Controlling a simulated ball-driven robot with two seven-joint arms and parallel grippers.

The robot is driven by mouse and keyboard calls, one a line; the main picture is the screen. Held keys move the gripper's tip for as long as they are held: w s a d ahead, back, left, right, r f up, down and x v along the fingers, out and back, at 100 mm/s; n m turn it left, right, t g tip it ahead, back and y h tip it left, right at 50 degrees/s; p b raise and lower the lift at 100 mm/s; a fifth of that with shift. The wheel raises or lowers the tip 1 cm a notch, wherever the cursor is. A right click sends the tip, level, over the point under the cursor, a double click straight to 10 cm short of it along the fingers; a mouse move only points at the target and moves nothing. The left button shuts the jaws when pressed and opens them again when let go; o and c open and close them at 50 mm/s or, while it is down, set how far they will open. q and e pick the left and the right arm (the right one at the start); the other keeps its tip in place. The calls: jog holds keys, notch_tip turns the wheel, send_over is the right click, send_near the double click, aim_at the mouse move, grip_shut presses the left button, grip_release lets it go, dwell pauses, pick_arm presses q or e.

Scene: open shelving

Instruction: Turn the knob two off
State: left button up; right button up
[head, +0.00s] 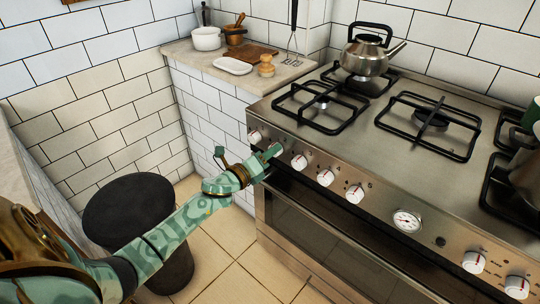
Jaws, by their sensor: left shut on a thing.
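The stove's front panel (380,205) carries a row of white round knobs with red marks. My left gripper (271,153) reaches in from the left and is shut on the second knob from the left (277,148). The fingers partly cover this knob, so its mark angle is hard to read. The first knob (254,136) is just left of the gripper and the third knob (299,161) just right of it. My right gripper is not in view.
A kettle (367,55) stands on the back left burner. The oven door (320,245) is shut below the panel. A dark round stool (130,215) stands beneath my left arm. A tiled counter (190,55) with a white pot (206,39) adjoins the stove.

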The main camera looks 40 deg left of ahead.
pick_arm(q)
jog(key=m+b, duration=0.1)
jog(key=m, duration=0.3)
jog(key=shift+f, duration=0.1)
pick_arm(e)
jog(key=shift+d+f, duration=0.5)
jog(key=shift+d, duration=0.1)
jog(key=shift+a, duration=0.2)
pick_arm(q)
jog(key=o, duration=1)
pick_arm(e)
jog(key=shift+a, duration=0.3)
